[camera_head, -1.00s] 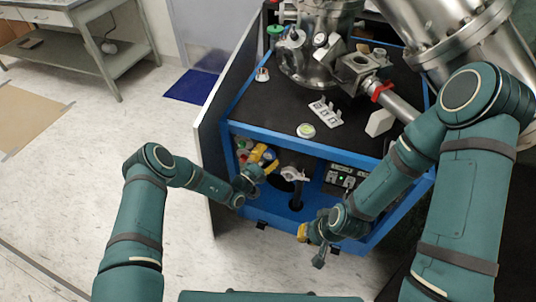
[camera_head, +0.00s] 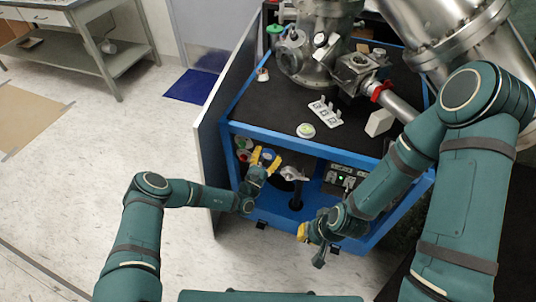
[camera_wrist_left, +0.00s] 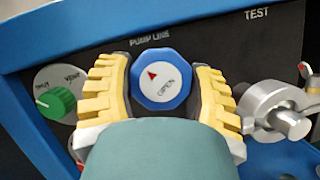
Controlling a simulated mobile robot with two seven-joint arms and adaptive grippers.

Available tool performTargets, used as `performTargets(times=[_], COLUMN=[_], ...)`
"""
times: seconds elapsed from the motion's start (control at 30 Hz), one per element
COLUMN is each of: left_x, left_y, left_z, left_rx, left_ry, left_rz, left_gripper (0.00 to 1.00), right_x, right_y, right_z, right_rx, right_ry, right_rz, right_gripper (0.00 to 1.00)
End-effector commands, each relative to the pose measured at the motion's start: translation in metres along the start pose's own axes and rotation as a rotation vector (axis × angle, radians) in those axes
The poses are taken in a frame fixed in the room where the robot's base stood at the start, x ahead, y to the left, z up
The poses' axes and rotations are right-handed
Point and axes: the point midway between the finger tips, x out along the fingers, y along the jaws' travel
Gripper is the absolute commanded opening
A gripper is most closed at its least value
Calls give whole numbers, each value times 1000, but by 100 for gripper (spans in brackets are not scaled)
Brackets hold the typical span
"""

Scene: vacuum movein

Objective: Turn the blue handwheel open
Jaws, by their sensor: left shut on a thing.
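The blue handwheel (camera_wrist_left: 161,80) sits on the black panel, below a partly covered "PUMP LINE" label. Its white face has a red arrowhead toward the upper left and the slanted word OPEN. My left gripper (camera_wrist_left: 162,90) is shut on the handwheel, one yellow finger on each side of the rim. In the head view my left gripper (camera_head: 264,159) is at the left part of the cabinet front, where its fingers mostly cover the wheel. My right gripper (camera_head: 306,235) hangs in front of the cabinet's lower right; its jaw opening is not clear.
A green knob (camera_wrist_left: 57,103) is left of the handwheel and a metal lever fitting (camera_wrist_left: 275,110) is right of it. A blue frame edge (camera_wrist_left: 100,45) runs above. A white side panel (camera_head: 208,150) stands left of the cabinet.

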Motion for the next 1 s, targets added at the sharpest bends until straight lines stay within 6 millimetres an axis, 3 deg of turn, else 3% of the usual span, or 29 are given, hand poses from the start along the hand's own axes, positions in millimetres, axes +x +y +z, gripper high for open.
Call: performTargets(times=[0.5,0.53,0.57,1.0], left_x=[-2,-2,-2,-9], left_y=[-1,-1,-1,0], left_z=[-2,-2,-2,-1], left_rx=[-25,-25,-25,-24], left_ry=[4,4,4,3], left_rz=[8,8,8,10], left_gripper=[20,62,72,72], right_x=[0,0,0,0], right_y=[0,0,0,0], right_z=[0,0,0,0], right_rx=[0,0,0,0], right_ry=[0,0,0,0], right_rz=[0,0,0,0], right_gripper=[0,0,0,0])
